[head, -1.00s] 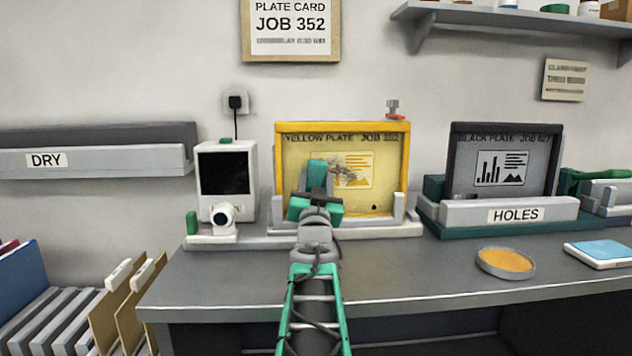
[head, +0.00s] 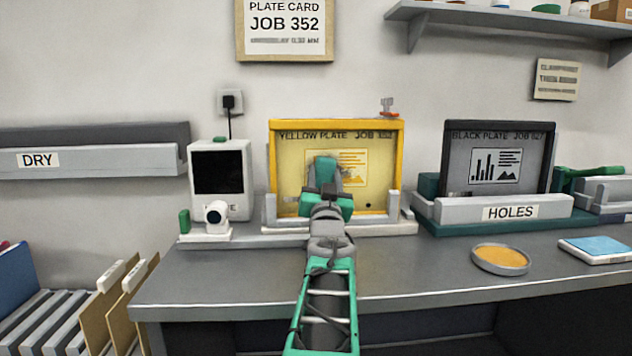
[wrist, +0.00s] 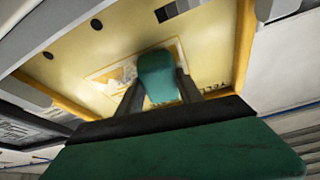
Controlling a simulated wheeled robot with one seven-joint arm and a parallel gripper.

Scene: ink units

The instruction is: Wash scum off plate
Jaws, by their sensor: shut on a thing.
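The yellow plate (head: 388,190), labelled JOB 352, stands upright in its yellow frame in a pale holder on the bench. My gripper (head: 325,188) is in front of its middle, shut on a green pad (head: 324,168). In the wrist view the green pad (wrist: 158,80) sits between the dark fingers over the plate's printed picture; I cannot tell whether it touches the face. Some grey scum (head: 346,172) shows just right of the pad, partly hidden by it. A pale smeared patch (wrist: 118,76) also shows beside the pad in the wrist view.
A white device (head: 220,180) with a dark screen stands close at the left. The black plate (head: 498,165) stands in the HOLES holder at the right. A round dish (head: 500,260) and a blue pad (head: 600,248) lie on the bench. The DRY rack (head: 100,160) is at far left.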

